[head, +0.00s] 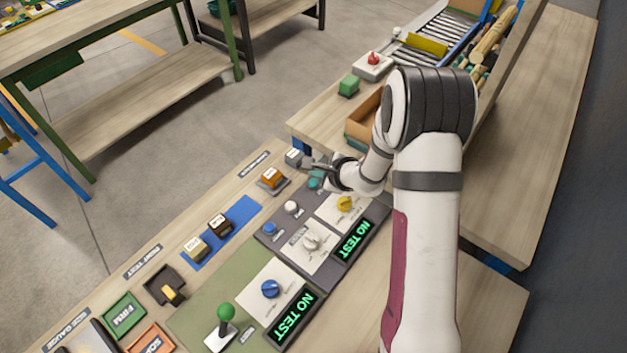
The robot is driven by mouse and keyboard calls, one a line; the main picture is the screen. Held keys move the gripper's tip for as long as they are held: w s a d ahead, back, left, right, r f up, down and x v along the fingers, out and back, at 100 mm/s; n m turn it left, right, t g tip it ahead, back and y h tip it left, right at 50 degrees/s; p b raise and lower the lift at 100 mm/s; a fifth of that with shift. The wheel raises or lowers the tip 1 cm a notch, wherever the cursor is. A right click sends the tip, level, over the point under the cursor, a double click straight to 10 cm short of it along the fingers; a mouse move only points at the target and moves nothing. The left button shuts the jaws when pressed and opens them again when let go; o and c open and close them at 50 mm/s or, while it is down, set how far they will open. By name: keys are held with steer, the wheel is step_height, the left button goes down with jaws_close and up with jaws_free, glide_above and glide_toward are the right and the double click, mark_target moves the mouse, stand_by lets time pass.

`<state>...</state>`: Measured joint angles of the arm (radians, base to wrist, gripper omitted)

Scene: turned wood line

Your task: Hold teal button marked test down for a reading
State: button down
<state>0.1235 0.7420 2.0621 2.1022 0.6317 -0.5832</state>
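The teal button (315,183) shows at the far end of the dark test panel (268,244), partly hidden by my gripper and wrist. Its "test" marking cannot be read here. My gripper (308,163) is just above and beyond the button in the picture. Whether it touches the button cannot be told, and its fingers are too small to show whether they are open or shut. The panel's green display (351,239) reads "NO TEST".
Nearby are a white button (291,207), a blue button (269,229), a yellow knob (345,203) and a white knob (311,242). An orange-brown block (271,178) sits left of my gripper. A green-ball lever (226,312) and second "NO TEST" display (293,317) are nearer.

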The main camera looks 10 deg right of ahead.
steer(key=shift+f, duration=0.65)
steer(key=shift+f, duration=0.1)
stand_by(1.5)
steer(key=shift+f, duration=0.3)
steer(key=shift+f, duration=0.35)
stand_by(1.8)
steer(key=shift+r, duration=0.1)
stand_by(0.5)
steer(key=shift+r, duration=0.65)
step_height(320, 180, up, 5)
steer(key=shift+r, duration=0.1)
